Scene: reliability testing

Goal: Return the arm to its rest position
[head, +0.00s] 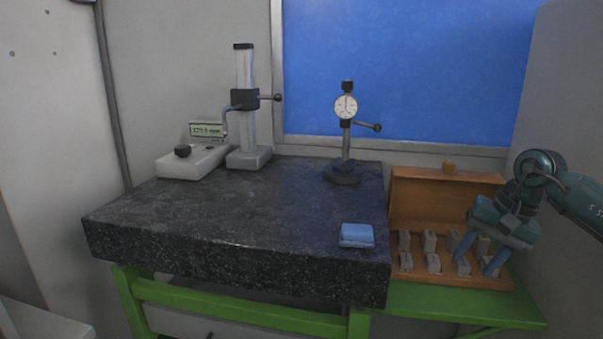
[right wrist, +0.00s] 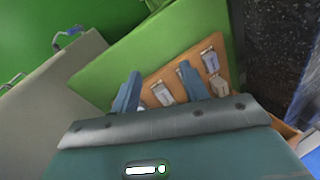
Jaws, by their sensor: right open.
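My right gripper (head: 475,262) comes in from the right in the head view. Its two blue fingers are spread apart and point down, in front of an open wooden case (head: 420,205) of grey blocks. In the right wrist view, the open fingers (right wrist: 157,92) show against the case (right wrist: 148,82) and several blocks (right wrist: 162,91), with nothing seen held between them. Whether the fingertips touch the case or blocks cannot be told. My left gripper is not in view.
A dark granite plate (head: 240,220) on a green stand (head: 240,305) carries a dial gauge stand (head: 346,140), a blue block (head: 357,235), a column instrument (head: 246,110) and a white display unit (head: 190,162). A grey wall (head: 560,90) stands close behind my right arm.

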